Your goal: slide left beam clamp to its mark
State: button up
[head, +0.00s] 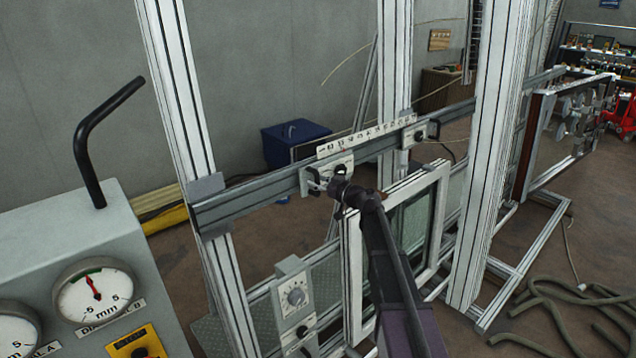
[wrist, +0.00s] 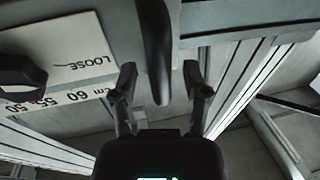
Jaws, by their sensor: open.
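The left beam clamp (head: 343,165) is a pale plate on the grey horizontal beam (head: 250,202), at the left end of the white number scale (head: 375,134). In the wrist view its plate (wrist: 62,42) reads LOOSE with a curved arrow. A dark lever (wrist: 153,40) hangs between the two fingers of my gripper (wrist: 159,76); the jaws are open, with gaps visible on both sides. In the head view my gripper (head: 318,181) is at the clamp's front and hides part of it. I cannot make out the target mark.
A second clamp (head: 419,134) sits further right on the beam. White uprights (head: 188,100) cross the beam. A framed pane (head: 412,220) and a dial box (head: 295,296) stand below. A gauge console (head: 60,250) is at left; hoses (head: 575,310) lie on the floor at right.

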grip_shut()
jog(key=s+a, duration=0.1)
jog(key=a, duration=0.1)
jog(key=s+a, duration=0.2)
jog(key=shift+s+a, duration=0.15)
jog(key=shift+a, duration=0.05)
grip_release()
jog(key=shift+a, duration=0.2)
jog(key=shift+d, duration=0.15)
jog(key=shift+s, duration=0.15)
jog(key=v, duration=1.1)
jog(key=shift+s+d, duration=0.15)
jog(key=shift+d, duration=0.2)
